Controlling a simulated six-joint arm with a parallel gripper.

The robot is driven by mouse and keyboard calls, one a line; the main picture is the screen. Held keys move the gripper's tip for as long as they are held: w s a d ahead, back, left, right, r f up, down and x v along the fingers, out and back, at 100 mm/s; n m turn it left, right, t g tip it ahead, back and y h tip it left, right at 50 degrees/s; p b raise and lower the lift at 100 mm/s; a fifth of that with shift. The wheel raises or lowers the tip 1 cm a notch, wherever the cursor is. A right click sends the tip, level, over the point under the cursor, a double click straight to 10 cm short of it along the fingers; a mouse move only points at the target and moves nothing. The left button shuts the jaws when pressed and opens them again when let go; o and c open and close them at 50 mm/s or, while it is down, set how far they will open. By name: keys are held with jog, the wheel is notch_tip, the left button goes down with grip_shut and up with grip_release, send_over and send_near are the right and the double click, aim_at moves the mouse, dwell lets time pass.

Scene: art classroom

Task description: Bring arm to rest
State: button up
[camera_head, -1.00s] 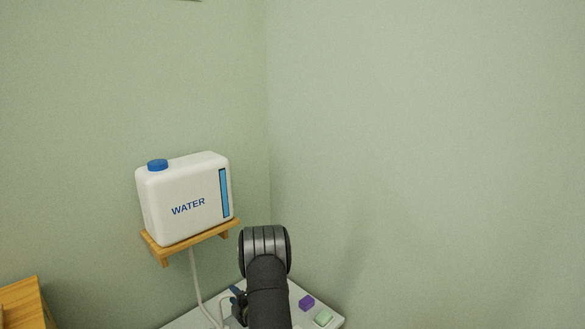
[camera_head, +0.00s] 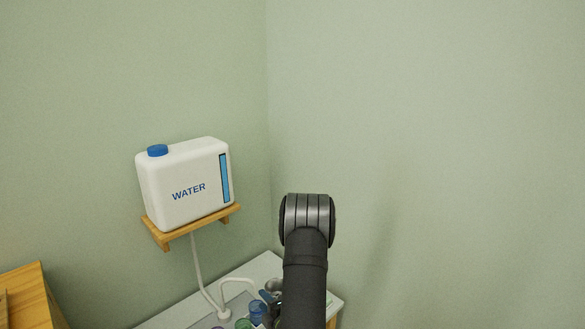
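My arm (camera_head: 306,270) rises from the bottom edge in the head view, with its dark, rounded joint (camera_head: 307,218) at the top, in front of the right-hand wall. My gripper is not in view, so whether it is open or shut does not show.
A white water container (camera_head: 186,185) with a blue cap sits on a wooden wall shelf (camera_head: 190,228). A tube runs down to a white tap (camera_head: 237,283) on a pale counter (camera_head: 262,270). Blue and green items (camera_head: 257,309) stand beside my arm. A wooden piece (camera_head: 30,298) is at lower left. The walls above are clear.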

jog(key=w+d+r+m+h, duration=0.3)
jog(key=w+d+m+h, duration=0.4)
jog(key=w+m+h, duration=0.2)
jog(key=shift+w+d+r+m+t+h, duration=0.15)
jog(key=shift+w+m+t+h, duration=0.2)
jog(key=shift+m+h, duration=0.55)
jog(key=shift+s, duration=0.1)
jog(key=shift+o, duration=0.4)
dwell(0.7)
